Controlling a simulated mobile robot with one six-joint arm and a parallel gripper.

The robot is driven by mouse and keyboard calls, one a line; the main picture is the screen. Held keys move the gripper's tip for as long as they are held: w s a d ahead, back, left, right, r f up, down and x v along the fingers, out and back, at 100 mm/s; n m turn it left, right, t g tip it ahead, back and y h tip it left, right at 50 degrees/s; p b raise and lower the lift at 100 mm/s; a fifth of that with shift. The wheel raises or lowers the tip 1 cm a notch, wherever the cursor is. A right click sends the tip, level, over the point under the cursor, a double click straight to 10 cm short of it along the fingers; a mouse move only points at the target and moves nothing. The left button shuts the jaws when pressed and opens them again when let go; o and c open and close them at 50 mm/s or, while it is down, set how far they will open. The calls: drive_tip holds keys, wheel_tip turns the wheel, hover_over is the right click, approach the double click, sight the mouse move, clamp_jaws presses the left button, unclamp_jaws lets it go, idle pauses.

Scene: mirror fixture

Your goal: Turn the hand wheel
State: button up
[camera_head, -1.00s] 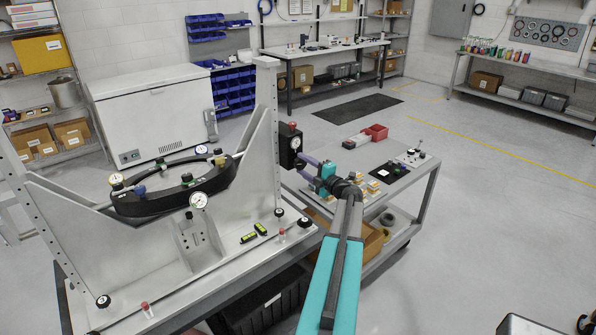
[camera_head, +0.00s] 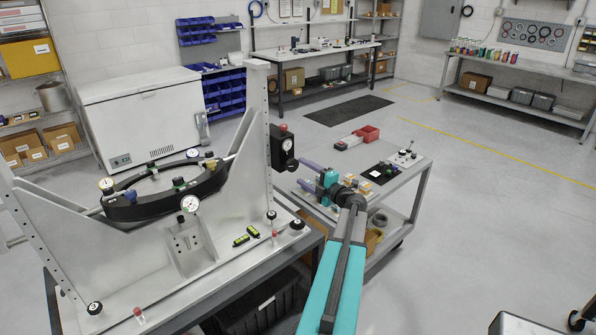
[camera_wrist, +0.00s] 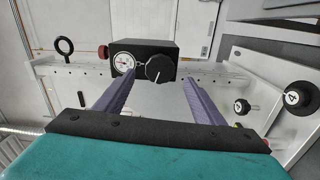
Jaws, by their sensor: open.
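A black box (camera_head: 282,148) with a white dial is mounted on the upright post of the grey fixture. In the wrist view its face shows a round dial (camera_wrist: 123,62) and a black round knob (camera_wrist: 159,69) with a white mark, which looks like the hand wheel. The knob's face is hidden from the head camera's side angle. My gripper (camera_wrist: 158,82) is open and empty, its two purple fingers apart. The knob appears between the fingertips in the wrist view, in front of them. In the head view my gripper (camera_head: 304,174) is right of the box, with a gap between.
The fixture's base (camera_head: 150,290) carries several small knobs and a curved black mirror cell (camera_head: 165,208) with gauges. A grey cart (camera_head: 400,190) with small parts stands close behind my gripper. Open floor (camera_head: 470,220) lies to the right.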

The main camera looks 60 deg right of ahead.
drive_tip(key=v, duration=0.8)
drive_tip(key=shift+s, duration=0.2)
drive_tip(key=shift+w+a, duration=0.1)
